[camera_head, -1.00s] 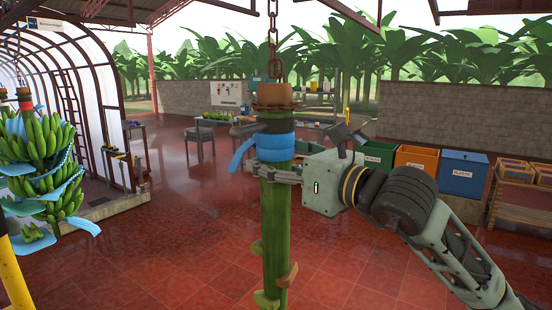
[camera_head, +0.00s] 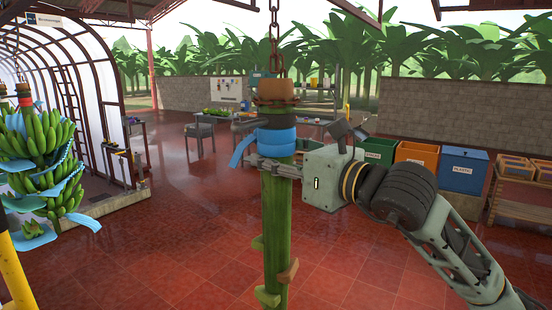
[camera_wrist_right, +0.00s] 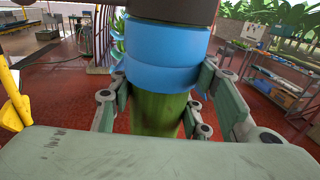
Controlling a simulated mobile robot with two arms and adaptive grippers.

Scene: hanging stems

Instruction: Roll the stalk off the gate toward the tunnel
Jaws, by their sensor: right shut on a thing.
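The green stalk (camera_head: 276,222) hangs upright on a chain (camera_head: 273,40) in the middle of the head view. A brown cap (camera_head: 275,91) tops it, with a blue band (camera_head: 276,143) below. My right gripper (camera_head: 274,168) is shut on the stalk just under the blue band. In the right wrist view the fingers (camera_wrist_right: 160,105) stand on both sides of the stalk (camera_wrist_right: 154,114). The arched tunnel (camera_head: 62,62) is at the left. I cannot make out the gate. My left gripper is not in view.
A bunch of green bananas (camera_head: 40,150) with blue sheets hangs at the left, near a yellow post (camera_head: 14,270). Green, orange and blue bins (camera_head: 463,171) and a wooden rack (camera_head: 522,196) stand at the right. The red floor between is mostly clear.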

